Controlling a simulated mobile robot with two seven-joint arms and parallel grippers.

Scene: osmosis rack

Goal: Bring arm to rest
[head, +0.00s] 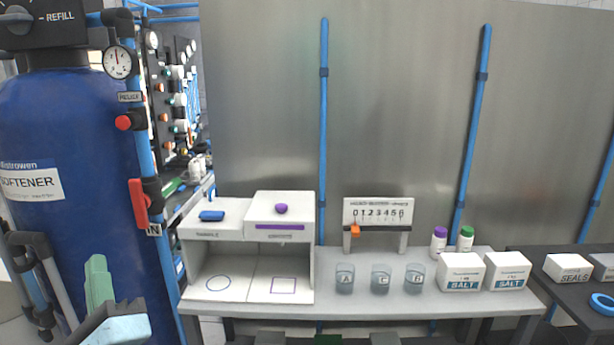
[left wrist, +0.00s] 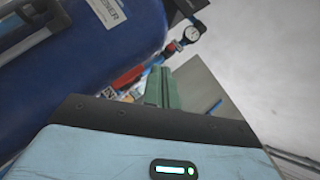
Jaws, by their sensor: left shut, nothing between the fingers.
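My left gripper (head: 98,270) is at the lower left of the head view, in front of the blue softener tank. Its green fingers point up and are shut with nothing between them. In the left wrist view its green fingers (left wrist: 162,85) show together, with the tank behind them to the left. It stands apart from the bench and the things on it. My right gripper is not in the head view.
The blue softener tank (head: 70,180) and a pipe with a red-handled valve (head: 140,203) stand close to the left gripper. A bench (head: 390,302) holds a white box unit (head: 232,262), three beakers, a number stand (head: 378,212) and salt boxes (head: 461,271). A dark table (head: 568,299) is at right.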

